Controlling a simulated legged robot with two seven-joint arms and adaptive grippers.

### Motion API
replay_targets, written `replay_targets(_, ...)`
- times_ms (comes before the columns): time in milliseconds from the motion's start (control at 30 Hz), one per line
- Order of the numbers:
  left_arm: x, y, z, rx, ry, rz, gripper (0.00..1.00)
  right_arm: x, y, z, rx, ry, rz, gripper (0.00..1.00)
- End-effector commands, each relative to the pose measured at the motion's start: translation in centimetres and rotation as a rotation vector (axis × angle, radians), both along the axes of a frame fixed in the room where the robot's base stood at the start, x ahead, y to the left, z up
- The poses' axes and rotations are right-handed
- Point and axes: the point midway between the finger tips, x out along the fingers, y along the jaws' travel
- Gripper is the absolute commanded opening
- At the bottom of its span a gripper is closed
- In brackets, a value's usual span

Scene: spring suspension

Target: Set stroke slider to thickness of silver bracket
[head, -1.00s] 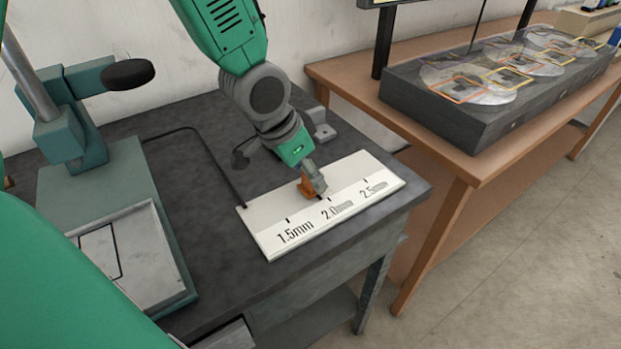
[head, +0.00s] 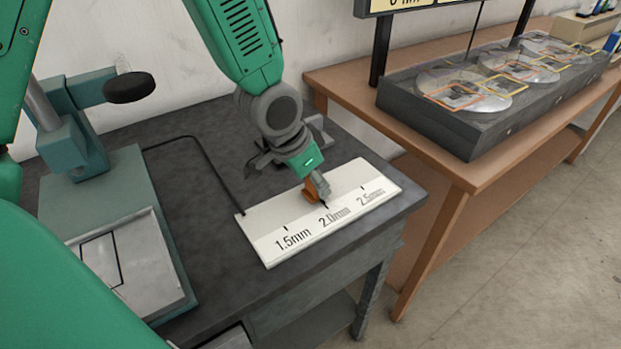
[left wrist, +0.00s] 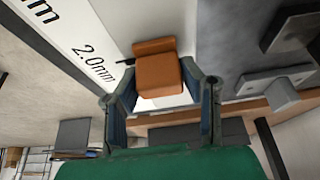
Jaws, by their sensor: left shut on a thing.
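The orange stroke slider (head: 310,195) sits at the back edge of a white scale plate (head: 285,245) marked 1.5mm, 2.0mm and 2.5mm. It is close to the 2.0mm tick. My left gripper (head: 318,187) is shut on the slider. In the left wrist view the slider (left wrist: 158,76) shows between the two fingers (left wrist: 165,98), and the 2.0mm tick meets its left side. A grey bracket-like part (head: 320,133) lies on the dark table behind the gripper, also in the left wrist view (left wrist: 275,88); I cannot tell whether it is the silver bracket. My right gripper is not in view.
A teal stand (head: 110,195) with a black knob (head: 129,87) and a metal plate (head: 130,262) stands at the left. A black cable (head: 208,155) runs to the scale. A wooden table (head: 450,170) with a dark box of discs (head: 440,123) is at the right.

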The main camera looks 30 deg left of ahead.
Motion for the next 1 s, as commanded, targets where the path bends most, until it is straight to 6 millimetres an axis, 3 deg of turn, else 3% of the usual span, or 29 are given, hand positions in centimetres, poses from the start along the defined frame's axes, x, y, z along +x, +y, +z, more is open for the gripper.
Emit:
replay_targets(233,0.1,0.0,0.0,0.001,0.0,0.0,0.0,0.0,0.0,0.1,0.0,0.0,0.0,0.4)
replay_targets(267,0.1,0.0,0.0,0.001,0.0,0.0,0.38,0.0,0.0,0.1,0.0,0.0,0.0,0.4)
replay_targets(300,0.1,0.0,0.0,0.001,0.0,0.001,0.52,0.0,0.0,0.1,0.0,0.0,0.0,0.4)
replay_targets(333,0.1,0.0,0.0,0.001,0.0,0.001,0.55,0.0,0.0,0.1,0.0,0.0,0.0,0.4)
replay_targets(733,-0.1,0.1,0.7,0.0,-0.001,0.001,0.55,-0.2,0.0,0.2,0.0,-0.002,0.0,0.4)
replay_targets(1000,-1.7,0.8,5.2,-0.002,-0.006,0.002,0.55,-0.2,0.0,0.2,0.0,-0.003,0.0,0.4)
